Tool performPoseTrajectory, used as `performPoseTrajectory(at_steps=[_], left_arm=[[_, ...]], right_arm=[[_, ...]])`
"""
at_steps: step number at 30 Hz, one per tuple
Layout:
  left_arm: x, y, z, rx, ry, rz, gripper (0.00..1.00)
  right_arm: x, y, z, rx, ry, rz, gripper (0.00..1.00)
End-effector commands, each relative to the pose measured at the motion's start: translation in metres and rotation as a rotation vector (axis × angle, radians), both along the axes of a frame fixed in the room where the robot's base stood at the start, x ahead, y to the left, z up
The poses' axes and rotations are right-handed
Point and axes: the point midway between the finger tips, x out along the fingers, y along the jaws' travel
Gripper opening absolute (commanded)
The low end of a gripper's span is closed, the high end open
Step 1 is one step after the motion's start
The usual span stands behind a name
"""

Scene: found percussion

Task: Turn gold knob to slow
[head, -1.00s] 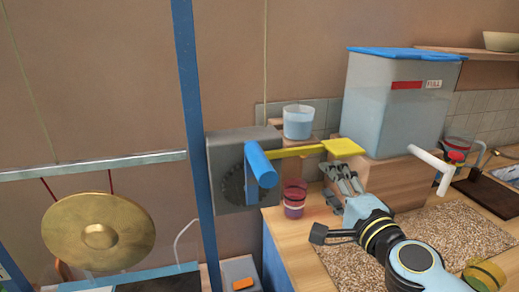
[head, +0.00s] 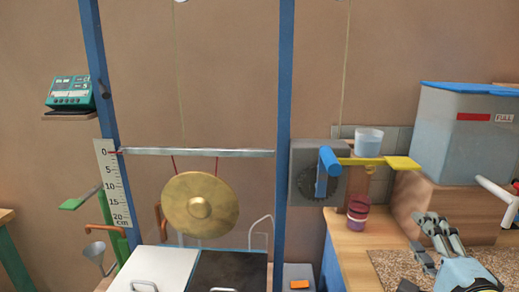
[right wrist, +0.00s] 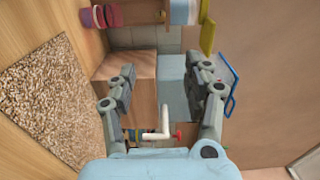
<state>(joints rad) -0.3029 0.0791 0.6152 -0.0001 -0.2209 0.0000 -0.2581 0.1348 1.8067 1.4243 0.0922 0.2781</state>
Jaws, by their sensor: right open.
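I cannot make out a gold knob or a "slow" mark in either view. A small teal device (head: 70,92) with a dark, lettered front sits on a wall shelf at the far left in the head view; its details are too small to read. My right gripper (head: 427,231) is open and empty, above the right bench and below the yellow paddle (head: 402,162). In the right wrist view its two fingers (right wrist: 164,78) are spread, with nothing between them. My left gripper is not in view.
A brass gong (head: 200,203) hangs from a metal bar (head: 200,152) between blue posts. A white pipe (right wrist: 164,122) shows below the bin.

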Motion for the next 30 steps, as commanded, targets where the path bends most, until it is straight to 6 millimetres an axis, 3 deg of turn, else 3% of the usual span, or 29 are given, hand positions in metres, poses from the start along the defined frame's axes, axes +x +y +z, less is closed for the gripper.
performPoseTrajectory(at_steps=[3,11,17,24,30], left_arm=[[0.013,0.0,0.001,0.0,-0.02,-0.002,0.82],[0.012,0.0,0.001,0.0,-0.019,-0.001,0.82],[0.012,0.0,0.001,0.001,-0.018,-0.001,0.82],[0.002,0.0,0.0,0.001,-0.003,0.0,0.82],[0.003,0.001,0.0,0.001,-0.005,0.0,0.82]], right_arm=[[-0.002,0.009,0.003,-0.036,0.001,0.038,0.51],[-0.015,0.047,0.009,-0.205,0.023,0.203,0.51],[-0.037,0.085,0.007,-0.418,0.072,0.389,0.51],[-0.092,0.119,-0.021,-0.805,0.238,0.677,0.51],[-0.153,0.104,-0.051,-1.133,0.495,0.875,0.51]])
